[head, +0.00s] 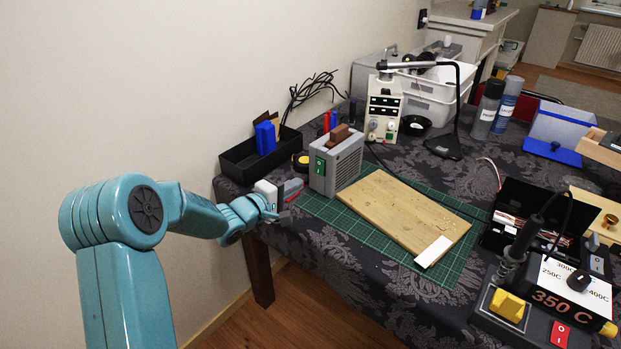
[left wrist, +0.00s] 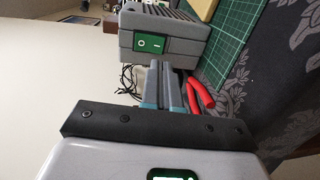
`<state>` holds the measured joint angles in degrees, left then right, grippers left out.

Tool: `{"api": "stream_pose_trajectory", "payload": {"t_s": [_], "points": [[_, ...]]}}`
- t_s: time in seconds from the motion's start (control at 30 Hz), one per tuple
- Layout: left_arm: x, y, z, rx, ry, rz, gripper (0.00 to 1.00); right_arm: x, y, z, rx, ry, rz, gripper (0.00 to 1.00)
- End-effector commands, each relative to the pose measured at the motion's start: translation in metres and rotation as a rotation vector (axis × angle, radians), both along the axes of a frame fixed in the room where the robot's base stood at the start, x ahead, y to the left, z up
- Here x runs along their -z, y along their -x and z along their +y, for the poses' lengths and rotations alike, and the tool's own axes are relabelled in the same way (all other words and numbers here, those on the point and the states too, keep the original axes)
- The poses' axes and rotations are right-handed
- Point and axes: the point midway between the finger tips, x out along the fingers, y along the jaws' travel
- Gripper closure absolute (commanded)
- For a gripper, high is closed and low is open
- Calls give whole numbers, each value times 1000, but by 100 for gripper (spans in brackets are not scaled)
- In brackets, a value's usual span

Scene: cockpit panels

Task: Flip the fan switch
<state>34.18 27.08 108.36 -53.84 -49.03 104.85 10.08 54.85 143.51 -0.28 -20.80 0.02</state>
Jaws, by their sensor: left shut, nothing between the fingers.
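The grey fan box (head: 345,160) stands near the table's left end, on the back left corner of the green cutting mat. Its green rocker switch (head: 320,166) is on the face towards my left arm. In the left wrist view the switch (left wrist: 151,44) shows O and I marks on the grey fan box (left wrist: 185,38); which side is pressed is too small to tell. My left gripper (head: 298,187) is shut and empty, in front of and below the switch, apart from it. Its fingers (left wrist: 166,68) point towards the box in the wrist view. My right gripper is out of view.
Red-handled pliers (left wrist: 200,95) lie right beside my left fingers. A black bin (head: 240,163) and a tape measure (head: 300,161) are close behind. A wooden board (head: 400,210) lies on the green mat (head: 345,212). A soldering station (head: 560,290) stands at the front right.

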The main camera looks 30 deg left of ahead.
Motion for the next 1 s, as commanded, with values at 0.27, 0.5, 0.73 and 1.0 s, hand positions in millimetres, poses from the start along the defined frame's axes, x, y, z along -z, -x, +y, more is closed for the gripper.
{"api": "stream_pose_trajectory", "payload": {"t_s": [0.27, 0.5, 0.73, 1.0], "points": [[7, -51, -7, 2, 0, -1, 100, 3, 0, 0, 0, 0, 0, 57], [8, -66, -8, 0, -1, 0, 100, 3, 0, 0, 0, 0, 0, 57], [8, -66, -8, 0, -1, 0, 100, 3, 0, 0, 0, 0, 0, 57], [12, -71, -9, 1, 7, -46, 100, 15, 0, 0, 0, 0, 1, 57]]}}
